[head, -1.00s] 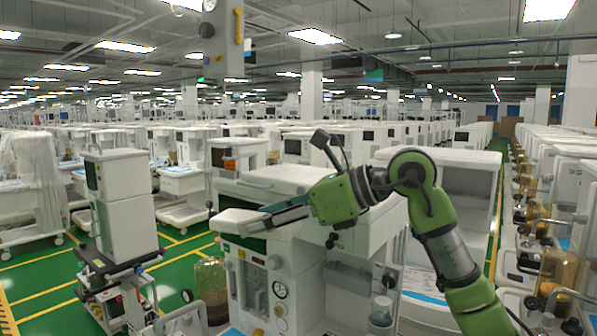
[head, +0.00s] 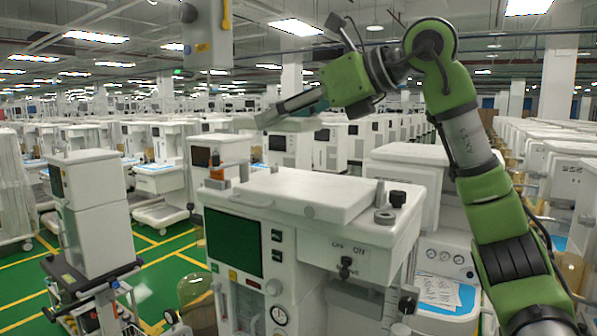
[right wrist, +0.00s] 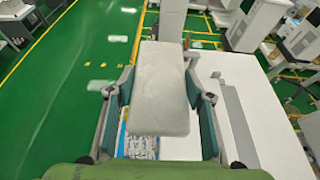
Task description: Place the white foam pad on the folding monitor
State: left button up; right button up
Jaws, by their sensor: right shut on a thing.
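My right gripper (head: 290,103) is raised above the white cart in the head view, its fingers pointing left. It is shut on the white foam pad (right wrist: 160,85), a pale rectangular block between the two fingers in the right wrist view. A dark screen (head: 232,241), which looks like the folding monitor, faces forward on the cart's front left, below the pad. My left gripper is not in view.
The cart's white top (head: 295,192) has a raised flat panel, with small dark knobs (head: 398,199) at its right. A white tower on a trolley (head: 93,210) stands left, with green floor between. Rows of carts fill the background.

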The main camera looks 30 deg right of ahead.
jog(key=w+d+f+p, duration=0.3)
jog(key=w+d, duration=0.2)
send_over(301, 182)
jog(key=f, duration=0.3)
jog(key=s+f+p, duration=0.1)
jog(key=f, duration=0.1)
jog(key=shift+a+f, duration=0.1)
jog(key=shift+a, duration=0.2)
jog(key=shift+w+d+f, duration=0.2)
jog(key=shift+w+f, duration=0.05)
jog(key=shift+f, duration=1.6)
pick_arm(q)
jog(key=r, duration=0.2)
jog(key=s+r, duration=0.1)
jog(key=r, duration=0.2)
pick_arm(e)
jog(key=shift+f, duration=0.15)
jog(key=o, duration=0.9)
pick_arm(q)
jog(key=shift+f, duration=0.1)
